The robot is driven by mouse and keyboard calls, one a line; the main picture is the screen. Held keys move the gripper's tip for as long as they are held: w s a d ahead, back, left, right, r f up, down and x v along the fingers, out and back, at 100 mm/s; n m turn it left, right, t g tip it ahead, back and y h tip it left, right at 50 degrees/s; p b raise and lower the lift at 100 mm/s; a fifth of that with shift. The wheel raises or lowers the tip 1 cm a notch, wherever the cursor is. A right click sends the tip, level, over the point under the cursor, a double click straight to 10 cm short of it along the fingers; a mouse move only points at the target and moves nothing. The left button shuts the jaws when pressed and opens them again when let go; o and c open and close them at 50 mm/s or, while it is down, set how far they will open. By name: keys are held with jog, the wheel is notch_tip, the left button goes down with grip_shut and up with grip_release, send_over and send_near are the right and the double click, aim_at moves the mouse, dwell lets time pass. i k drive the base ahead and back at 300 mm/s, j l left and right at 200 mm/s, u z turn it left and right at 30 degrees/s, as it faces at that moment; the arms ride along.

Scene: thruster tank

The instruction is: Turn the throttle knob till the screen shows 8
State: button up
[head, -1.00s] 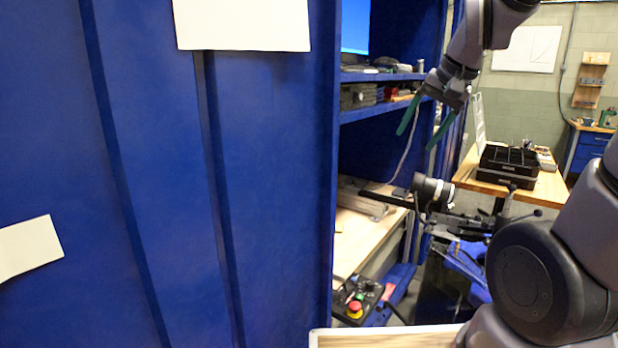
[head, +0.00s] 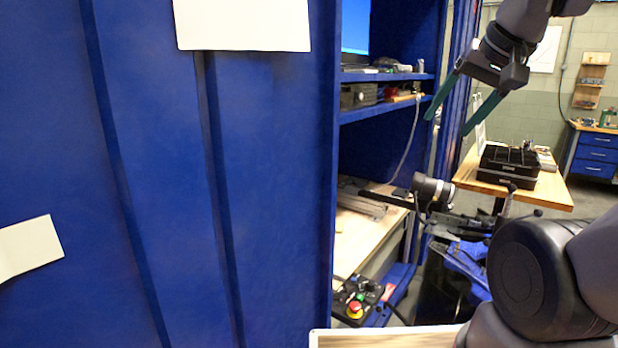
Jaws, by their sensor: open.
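My gripper (head: 449,123) is open and empty, with its two green fingers pointing down, at the upper right in front of the blue cabinet's right edge. A lit blue screen (head: 355,26) shows in part on the cabinet's upper shelf; I can read no number on it. A small dark control box (head: 373,296) with a red button (head: 355,309) sits low in the cabinet opening, well below and left of my gripper. I cannot make out which part, if any, is the throttle knob.
Blue cabinet panels (head: 270,180) fill the left. A shelf (head: 385,107) and a wooden bench top (head: 360,225) lie inside the opening. A camera-like cylinder (head: 432,187) stands below my gripper. Black trays (head: 508,170) stand on a wooden table (head: 470,178) behind.

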aim_at(370, 285)
jog(key=k+l+u, duration=0.15)
jog(key=k, duration=0.3)
jog(key=k+l+u, duration=0.15)
jog(key=k, duration=0.3)
jog(key=l+u, duration=0.25)
jog(key=l, duration=0.6)
jog(key=l+u, duration=0.25)
jog(key=l, duration=0.6)
jog(key=i+l+u, duration=0.45)
jog(key=u, duration=0.2)
